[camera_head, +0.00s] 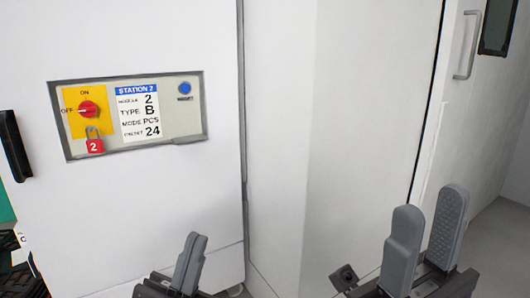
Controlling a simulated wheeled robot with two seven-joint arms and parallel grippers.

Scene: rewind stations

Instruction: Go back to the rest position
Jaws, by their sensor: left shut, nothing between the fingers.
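My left gripper (193,240) is at the bottom, left of centre, in front of the white cabinet. Its fingers are together with nothing between them. My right gripper (428,205) is at the bottom right, with its two grey fingers pointing up and a gap between them. It is open and empty. Both grippers are below the level of the control panel (175,101) and show no visible contact with anything.
The panel on the white cabinet (150,220) carries a red knob (88,108), a red padlock (95,146) marked 2, a STATION 2 label (139,113) and a blue button (185,88). A black handle (15,146) is at the left. A door handle (468,45) is top right, above grey floor (495,245).

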